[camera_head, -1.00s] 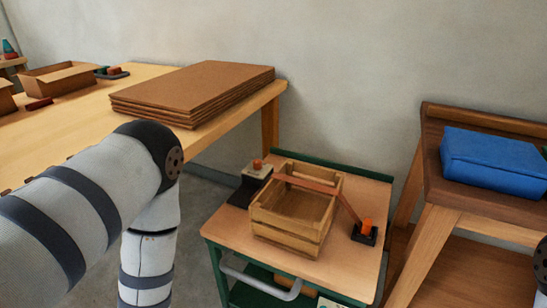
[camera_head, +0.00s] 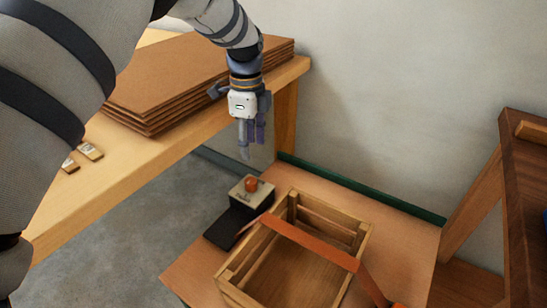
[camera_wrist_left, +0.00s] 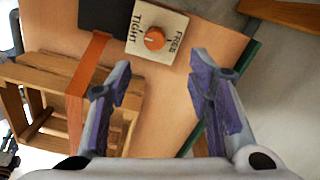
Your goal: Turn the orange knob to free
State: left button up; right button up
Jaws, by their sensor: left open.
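The orange knob (camera_head: 251,185) sits on a pale plate (camera_head: 262,194) on a black base (camera_head: 226,229), left of the wooden crate. In the left wrist view the knob (camera_wrist_left: 155,38) lies between the words TIGHT and FREE on the plate (camera_wrist_left: 147,53). I cannot tell for sure where its mark points. My left gripper (camera_head: 251,143) hangs fingers down above and behind the knob, apart from it. In the left wrist view its two purple-grey fingers (camera_wrist_left: 160,66) are spread and empty, with the knob beyond their tips. My right gripper does not show.
An orange-brown strap (camera_head: 308,241) crosses the slatted crate (camera_head: 364,240) beside the knob. The cart top (camera_head: 405,235) has a green back rim (camera_head: 375,193). A table with stacked brown boards (camera_head: 190,80) stands at left, close to my left arm. A wooden bench (camera_head: 525,170) stands at right.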

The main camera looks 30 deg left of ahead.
aim_at(251, 180)
pick_arm(q)
jog(key=f, duration=0.7)
jog(key=s+f, duration=0.1)
jog(key=f, duration=0.3)
jog(key=shift+f+b, duration=0.35)
grip_shut()
